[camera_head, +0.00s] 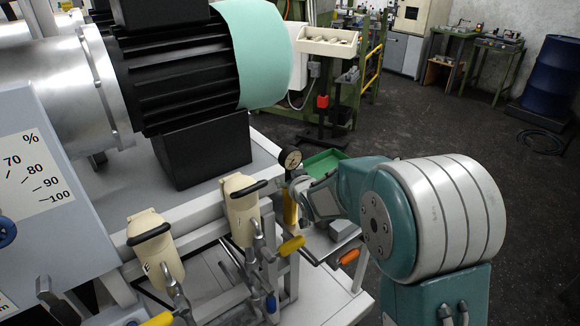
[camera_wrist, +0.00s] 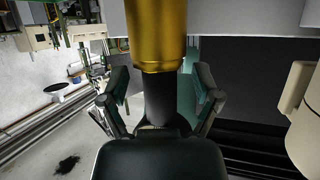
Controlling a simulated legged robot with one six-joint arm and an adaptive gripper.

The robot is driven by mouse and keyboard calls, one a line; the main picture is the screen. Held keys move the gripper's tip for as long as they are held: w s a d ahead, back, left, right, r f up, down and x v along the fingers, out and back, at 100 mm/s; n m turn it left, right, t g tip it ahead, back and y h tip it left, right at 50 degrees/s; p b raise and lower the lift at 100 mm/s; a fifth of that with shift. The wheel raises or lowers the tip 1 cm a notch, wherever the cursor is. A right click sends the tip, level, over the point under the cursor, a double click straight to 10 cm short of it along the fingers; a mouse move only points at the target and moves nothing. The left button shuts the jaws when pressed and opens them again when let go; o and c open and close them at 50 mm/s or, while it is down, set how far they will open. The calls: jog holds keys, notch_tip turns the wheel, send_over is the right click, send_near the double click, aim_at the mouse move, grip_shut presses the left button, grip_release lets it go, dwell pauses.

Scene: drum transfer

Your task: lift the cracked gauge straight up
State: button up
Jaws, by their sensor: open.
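The gauge (camera_head: 290,158) is a small round dial with a dark rim and pale face, upright above a yellow-brass stem (camera_head: 289,206) at the edge of the machine. The dial is too small to show a crack. In the wrist view its brass body (camera_wrist: 157,38) and dark neck (camera_wrist: 159,98) stand between my fingers. My gripper (camera_wrist: 160,88) is open, with one finger on each side of the neck and visible gaps. In the head view, my gripper (camera_head: 300,186) is beside the gauge, just below the dial, partly hidden by my arm.
A large motor (camera_head: 185,75) stands close on the left. Cream clamps (camera_head: 245,205) and a yellow handle (camera_head: 292,245) are near the gauge's base. An orange handle (camera_head: 349,256) is lower right. Space above the dial looks clear.

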jog(key=shift+w+a+f, duration=0.15)
jog(key=shift+w, duration=0.2)
jog(key=shift+c, duration=0.4)
jog(key=c, duration=1)
grip_shut()
jog(key=shift+s+f, duration=0.1)
